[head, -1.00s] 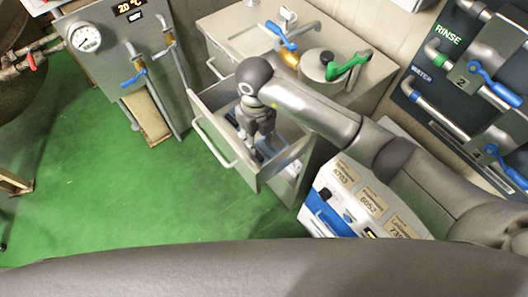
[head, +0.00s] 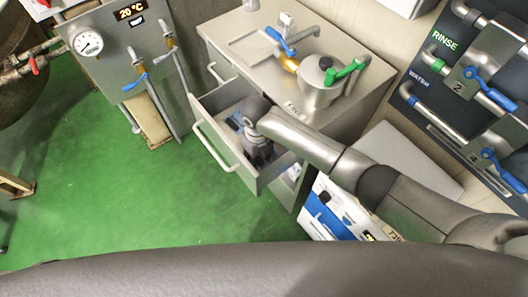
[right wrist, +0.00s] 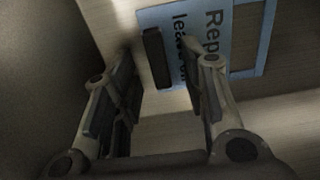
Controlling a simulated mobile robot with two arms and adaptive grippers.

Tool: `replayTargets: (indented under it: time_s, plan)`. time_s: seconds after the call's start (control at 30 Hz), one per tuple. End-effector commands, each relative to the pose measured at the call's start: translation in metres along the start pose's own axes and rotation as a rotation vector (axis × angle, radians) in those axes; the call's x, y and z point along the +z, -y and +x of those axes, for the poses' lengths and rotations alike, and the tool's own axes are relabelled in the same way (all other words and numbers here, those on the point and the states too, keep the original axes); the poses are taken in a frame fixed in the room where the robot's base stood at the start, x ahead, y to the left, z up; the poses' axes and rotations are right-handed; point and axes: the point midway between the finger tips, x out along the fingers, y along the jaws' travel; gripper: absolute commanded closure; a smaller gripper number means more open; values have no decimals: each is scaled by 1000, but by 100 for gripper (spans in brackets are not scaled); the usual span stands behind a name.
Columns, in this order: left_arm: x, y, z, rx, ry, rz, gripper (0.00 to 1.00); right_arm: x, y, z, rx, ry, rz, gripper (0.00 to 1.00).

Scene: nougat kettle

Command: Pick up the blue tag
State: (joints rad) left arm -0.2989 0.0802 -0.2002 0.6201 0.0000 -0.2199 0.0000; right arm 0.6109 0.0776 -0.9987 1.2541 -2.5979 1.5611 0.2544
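The blue tag (right wrist: 185,45) shows in the right wrist view as a blue-edged panel with dark lettering, partly cut off by the top edge. It lies in the open drawer (head: 222,163), where blue also shows in the head view (head: 235,120). A small dark block (right wrist: 157,58) shows at the tag's left part. My right gripper (right wrist: 166,80) points down inside the drawer, with its two fingers apart. The tag is beyond the fingertips, and the right finger overlaps it in the picture. I cannot tell whether they touch. My left gripper is not in view.
The drawer's walls stand close around my right gripper. A steel pot with a green handle (head: 345,72) stands on the cabinet top (head: 345,40) above. A white-and-blue box (head: 330,215) is beside the cabinet. The green floor (head: 110,200) is clear.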

Motion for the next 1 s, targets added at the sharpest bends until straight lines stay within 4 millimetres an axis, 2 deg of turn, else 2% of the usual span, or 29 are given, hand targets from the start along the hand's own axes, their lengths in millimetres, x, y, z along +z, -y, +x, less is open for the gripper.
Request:
replayTargets:
  time_s: [0.23,0.5,0.57,0.87,1.0]
  plan:
    - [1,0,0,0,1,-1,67,0,0,1,-1,1,0,61]
    - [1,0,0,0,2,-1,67,0,0,1,-1,1,0,94]
    - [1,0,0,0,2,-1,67,0,0,1,-1,1,0,100]
    - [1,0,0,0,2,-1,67,0,1,0,-1,1,0,100]
    - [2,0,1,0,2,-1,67,1,1,-13,-2,4,-1,100]
